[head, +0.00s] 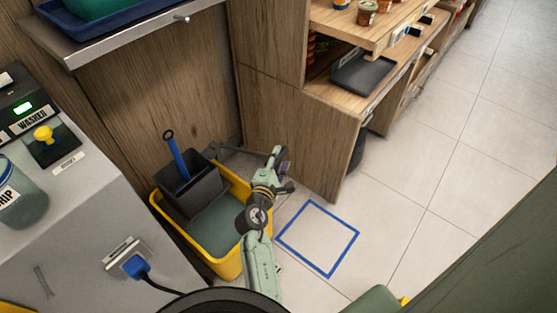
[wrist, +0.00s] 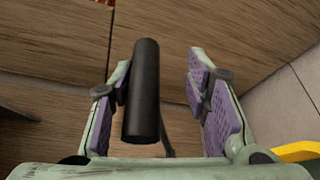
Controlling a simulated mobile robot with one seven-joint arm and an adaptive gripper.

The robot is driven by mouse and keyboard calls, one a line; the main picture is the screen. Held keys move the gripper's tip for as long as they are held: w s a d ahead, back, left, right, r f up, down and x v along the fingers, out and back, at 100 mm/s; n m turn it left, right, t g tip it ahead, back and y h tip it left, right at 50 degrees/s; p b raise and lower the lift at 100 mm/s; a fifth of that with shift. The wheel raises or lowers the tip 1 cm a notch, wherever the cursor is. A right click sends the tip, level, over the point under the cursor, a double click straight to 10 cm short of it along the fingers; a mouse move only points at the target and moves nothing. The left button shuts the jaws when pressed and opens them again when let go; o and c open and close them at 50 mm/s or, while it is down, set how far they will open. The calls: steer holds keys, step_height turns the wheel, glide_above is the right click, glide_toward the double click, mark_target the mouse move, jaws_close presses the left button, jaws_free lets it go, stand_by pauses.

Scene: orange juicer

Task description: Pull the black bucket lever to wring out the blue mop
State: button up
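The yellow bucket (head: 228,262) stands on the floor beside the grey machine, with grey-green water inside. A black wringer (head: 190,192) sits at its back left. The blue mop handle (head: 178,158) sticks up out of the wringer, tilted; the mop head is hidden. The black lever (head: 236,153) runs from behind the wringer rightward to my gripper (head: 280,165). In the wrist view the lever's black grip (wrist: 143,92) lies between the fingers of my open gripper (wrist: 165,90). It is close to the left finger, contact unclear, with a clear gap to the right finger.
A grey machine (head: 75,215) with a blue plug (head: 136,266) stands left of the bucket. Wooden cabinets (head: 290,145) rise behind my gripper. A blue taped square (head: 318,205) marks the floor to the right, and the tiles there are clear.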

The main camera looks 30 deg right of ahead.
steer(key=shift+d, duration=0.1)
step_height(320, 180, up, 10)
steer(key=shift+r, duration=0.1)
stand_by(0.3)
stand_by(0.4)
